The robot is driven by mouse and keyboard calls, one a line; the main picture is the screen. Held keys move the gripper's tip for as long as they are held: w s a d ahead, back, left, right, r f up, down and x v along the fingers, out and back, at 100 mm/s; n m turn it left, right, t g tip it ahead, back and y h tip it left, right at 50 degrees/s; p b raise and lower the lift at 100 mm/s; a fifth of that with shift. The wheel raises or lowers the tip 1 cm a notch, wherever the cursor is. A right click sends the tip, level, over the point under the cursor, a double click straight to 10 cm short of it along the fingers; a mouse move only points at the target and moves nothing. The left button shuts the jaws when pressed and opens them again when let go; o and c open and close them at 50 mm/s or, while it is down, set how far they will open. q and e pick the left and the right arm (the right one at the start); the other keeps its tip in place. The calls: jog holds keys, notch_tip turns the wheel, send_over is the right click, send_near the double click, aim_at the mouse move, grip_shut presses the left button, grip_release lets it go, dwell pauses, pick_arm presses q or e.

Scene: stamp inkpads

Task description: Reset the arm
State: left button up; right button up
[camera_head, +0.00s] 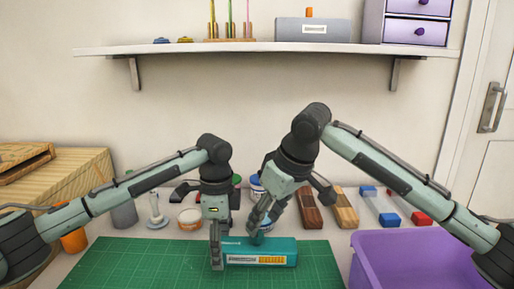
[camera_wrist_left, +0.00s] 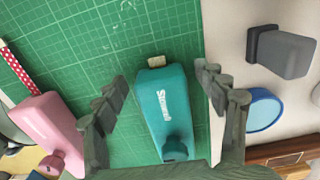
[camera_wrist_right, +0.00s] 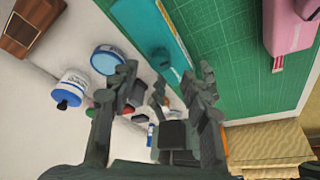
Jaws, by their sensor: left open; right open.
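A teal box-shaped item with a label (camera_head: 262,258) lies on the green mat (camera_head: 150,262) in the head view. My left gripper (camera_head: 216,262) is over its left end, fingers down. The left wrist view shows the teal item (camera_wrist_left: 165,105) between the spread fingers of my left gripper (camera_wrist_left: 161,76); contact is not clear. My right gripper (camera_head: 257,230) is just above and behind the teal item in the head view. In the right wrist view my right gripper (camera_wrist_right: 166,70) is open with nothing held, and the teal item (camera_wrist_right: 150,35) lies beyond its fingers.
A purple bin (camera_head: 415,262) stands at the front right. A pink item (camera_wrist_left: 52,130) lies left of the teal one in the left wrist view. Several jars, wooden blocks (camera_head: 345,212) and stamps line the back. A shelf (camera_head: 260,48) hangs above. The two grippers are close together.

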aim_at(259, 235)
pick_arm(q)
notch_tip(259, 235, up, 12)
jog(key=f, duration=0.1)
pick_arm(e)
jog(key=v, duration=0.8)
pick_arm(q)
notch_tip(259, 235, down, 11)
jog(key=shift+f, duration=0.1)
pick_arm(e)
jog(key=x, duration=1.3)
jog(key=shift+w+d+r+n, duration=0.1)
jog(key=shift+d+r+n, duration=0.1)
jog(key=shift+n, duration=0.5)
jog(key=n+g+y, duration=0.1)
jog(key=n+g, duration=0.1)
jog(key=n, duration=0.2)
jog(key=shift+n, duration=0.3)
jog(key=shift+d+r, duration=0.25)
jog(key=shift+r, duration=0.4)
